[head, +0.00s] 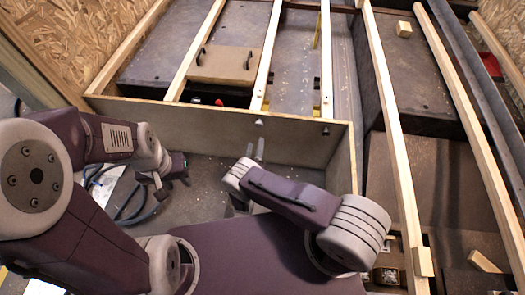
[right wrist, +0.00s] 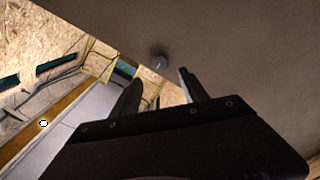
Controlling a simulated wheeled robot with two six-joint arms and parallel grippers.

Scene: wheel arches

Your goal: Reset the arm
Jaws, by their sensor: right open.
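My right gripper (head: 255,150) is in the middle of the head view, in front of the grey-brown wooden panel (head: 205,124). In the right wrist view its two dark fingers (right wrist: 158,88) stand apart with nothing between them. A small round grey knob (right wrist: 159,62) on a flat brown surface shows just beyond the fingers. My left gripper (head: 172,178) hangs low on the left side of the head view. It is small and dark there, and its finger gap is not clear. I see nothing held in it.
Wooden slats (head: 390,130) run away from me above dark boxes. A small wooden lid (head: 222,65) with two black handles lies at the back. Black cables (head: 130,205) lie below my left arm. A wooden block (head: 404,28) sits at the upper right.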

